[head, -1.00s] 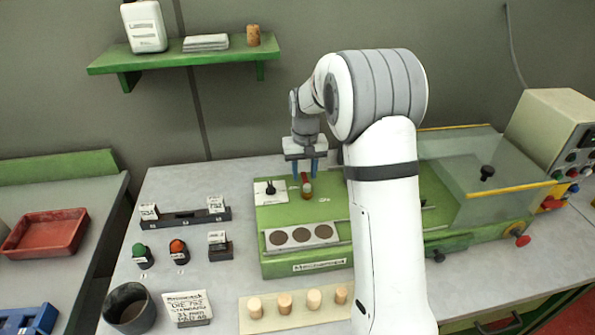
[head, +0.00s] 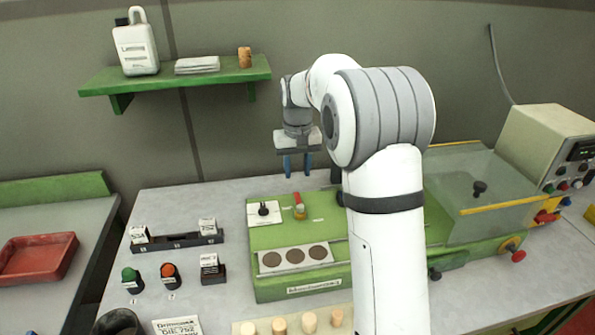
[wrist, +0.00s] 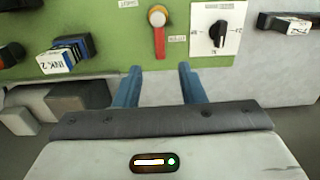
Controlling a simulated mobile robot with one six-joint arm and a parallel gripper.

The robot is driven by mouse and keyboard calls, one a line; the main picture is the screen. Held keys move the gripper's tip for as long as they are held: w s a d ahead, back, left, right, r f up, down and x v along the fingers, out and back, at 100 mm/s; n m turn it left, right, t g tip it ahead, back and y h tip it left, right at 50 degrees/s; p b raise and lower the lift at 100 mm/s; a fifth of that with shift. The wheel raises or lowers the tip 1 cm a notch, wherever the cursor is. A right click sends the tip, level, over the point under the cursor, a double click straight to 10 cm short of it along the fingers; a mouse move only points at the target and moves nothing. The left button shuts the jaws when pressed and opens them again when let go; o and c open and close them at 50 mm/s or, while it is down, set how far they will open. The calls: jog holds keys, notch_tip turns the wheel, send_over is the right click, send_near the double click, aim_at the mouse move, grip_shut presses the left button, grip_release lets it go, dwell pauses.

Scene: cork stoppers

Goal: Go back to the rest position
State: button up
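My gripper (head: 296,164) is raised above the back edge of the green machine (head: 330,285) in the head view. Its two blue fingers point down and stand apart with nothing between them. In the wrist view my gripper (wrist: 160,85) is also open and empty. The red lever with its round yellow-and-white knob (wrist: 158,30) lies beyond the fingertips, apart from them. The lever (head: 299,206) stands on the machine's top in the head view, beside a black rotary knob (head: 263,209).
Several cork stoppers (head: 309,321) stand on a pale board at the front. A clear cover (head: 480,180) sits on the machine's right side. A green shelf (head: 175,82) hangs on the wall. Green (head: 131,279) and orange (head: 169,276) buttons stand left of the machine.

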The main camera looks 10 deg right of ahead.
jog(key=s+d+r+t, duration=0.1)
jog(key=s+r, duration=0.2)
jog(key=s, duration=0.4)
jog(key=s+r, duration=0.2)
jog(key=s, duration=0.6)
jog(key=s+f+t, duration=0.1)
jog(key=s, duration=0.7)
jog(key=s+f+t, duration=0.1)
jog(key=s+f, duration=0.1)
jog(key=s, duration=0.6)
jog(key=shift+s+d+f, duration=0.25)
jog(key=shift+s+d, duration=0.15)
